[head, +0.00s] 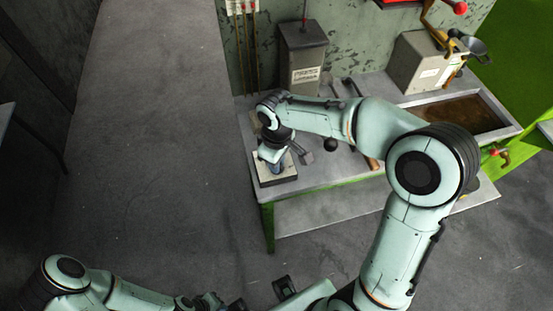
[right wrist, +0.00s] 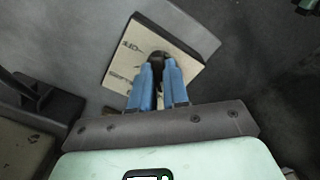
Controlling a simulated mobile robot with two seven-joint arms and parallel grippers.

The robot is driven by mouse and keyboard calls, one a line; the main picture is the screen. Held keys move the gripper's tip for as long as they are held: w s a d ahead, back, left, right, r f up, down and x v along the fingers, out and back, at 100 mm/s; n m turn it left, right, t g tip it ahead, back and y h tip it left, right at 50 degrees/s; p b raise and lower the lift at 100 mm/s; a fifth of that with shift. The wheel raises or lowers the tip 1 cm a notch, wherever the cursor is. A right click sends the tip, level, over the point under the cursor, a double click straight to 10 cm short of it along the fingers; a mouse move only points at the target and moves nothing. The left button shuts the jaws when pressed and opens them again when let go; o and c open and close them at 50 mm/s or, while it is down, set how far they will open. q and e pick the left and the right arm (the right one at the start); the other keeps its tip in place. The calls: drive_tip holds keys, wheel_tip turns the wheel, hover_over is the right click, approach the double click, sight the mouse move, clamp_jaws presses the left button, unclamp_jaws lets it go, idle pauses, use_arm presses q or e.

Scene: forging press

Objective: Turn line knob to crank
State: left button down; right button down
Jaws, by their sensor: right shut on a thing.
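The line knob (right wrist: 158,57) is a dark, rounded piece on a pale panel with small dark markings, seen in the right wrist view. My right gripper (right wrist: 158,70) is shut on it, with a blue finger on each side. In the head view the right gripper (head: 276,160) points down at a small pale-topped box (head: 284,178) on the bench's near left corner. The knob is hidden there, and the markings are too small to read.
The grey bench (head: 325,178) has a green frame. A dark labelled box (head: 304,55) stands behind, and a pale box (head: 420,62) with a crank-like handle stands at the back right. A brown-filled tray (head: 455,112) is at right. The floor at left is clear.

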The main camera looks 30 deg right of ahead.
use_arm(q)
drive_tip(key=shift+r, duration=0.1)
use_arm(e)
drive_tip(key=shift+r+n, duration=0.1)
drive_tip(key=shift+n, duration=0.2)
drive_tip(key=c, duration=1.1)
unclamp_jaws()
use_arm(q)
drive_tip(key=shift+w+r+p, duration=0.35)
drive_tip(key=shift+r+p, duration=0.15)
drive_tip(key=shift+r, duration=0.05)
drive_tip(key=shift+w+r+p, duration=0.35)
drive_tip(key=shift+r+p, duration=0.1)
drive_tip(key=shift+r, duration=0.1)
use_arm(e)
wheel_tip(320, 180, up, 13)
drive_tip(key=shift+r, duration=0.15)
